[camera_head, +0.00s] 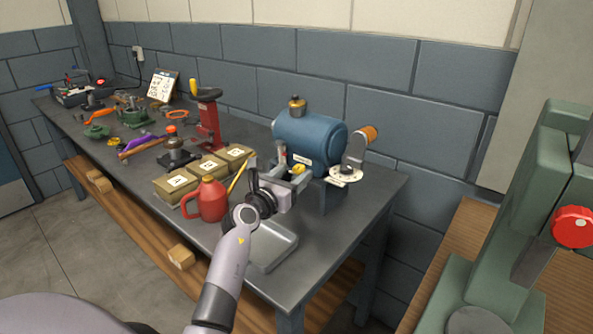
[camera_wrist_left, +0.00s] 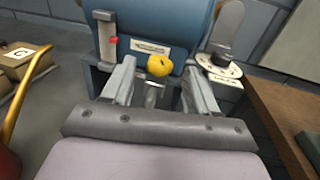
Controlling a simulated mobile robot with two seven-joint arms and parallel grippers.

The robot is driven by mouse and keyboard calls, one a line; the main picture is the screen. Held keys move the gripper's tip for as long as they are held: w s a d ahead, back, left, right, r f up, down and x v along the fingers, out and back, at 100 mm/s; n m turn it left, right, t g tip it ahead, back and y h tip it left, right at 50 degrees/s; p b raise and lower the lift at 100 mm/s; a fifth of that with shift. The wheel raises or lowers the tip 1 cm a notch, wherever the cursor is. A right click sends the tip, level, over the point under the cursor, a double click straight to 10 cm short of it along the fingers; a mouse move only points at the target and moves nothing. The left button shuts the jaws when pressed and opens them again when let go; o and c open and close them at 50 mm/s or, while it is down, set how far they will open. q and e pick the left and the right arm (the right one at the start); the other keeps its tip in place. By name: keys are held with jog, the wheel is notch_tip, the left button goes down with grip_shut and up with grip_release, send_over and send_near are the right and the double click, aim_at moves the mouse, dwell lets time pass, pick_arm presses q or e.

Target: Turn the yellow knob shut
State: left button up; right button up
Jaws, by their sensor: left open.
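The yellow knob (camera_wrist_left: 159,66) sits on the front of the blue tank, on top of a short metal valve stub. In the head view the yellow knob (camera_head: 298,169) shows just beyond my left gripper (camera_head: 291,180). In the left wrist view my left gripper (camera_wrist_left: 160,92) is open, its two fingers apart on either side of the stub below the knob. The knob lies beyond the fingertips in the picture, and I see no contact. The blue tank (camera_head: 309,137) lies on its side on a stand, with a brass cap on top. My right gripper is not in view.
A lever with an orange handle and a white round dial (camera_head: 345,174) stands right of the tank. A red oil can (camera_head: 207,200), lidded boxes (camera_head: 176,184) and a grey tray (camera_head: 274,247) are close to my left arm. A red arbor press (camera_head: 208,115) stands behind.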

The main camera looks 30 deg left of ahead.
pick_arm(q)
jog(key=shift+w+a, duration=0.1)
jog(key=shift+w, duration=1.3)
jog(key=c, duration=1)
jog(key=shift+a+m+h+b, duration=0.2)
jog(key=shift+m+h+b, duration=0.2)
jog(key=shift+h+b, duration=0.2)
jog(key=shift+c, duration=0.2)
jog(key=m+h+b, duration=0.1)
jog(key=h+b, duration=0.1)
jog(key=b, duration=0.1)
jog(key=m+h+b, duration=0.2)
jog(key=h+b, duration=0.1)
jog(key=shift+a+f+g+b, duration=0.15)
jog(key=shift+a+g+b, duration=0.05)
jog(key=shift+g+b, duration=0.15)
jog(key=shift+r+m+h+b, duration=0.2)
jog(key=shift+m+h+b, duration=0.2)
jog(key=shift+h+b, duration=0.1)
jog(key=o, duration=1)
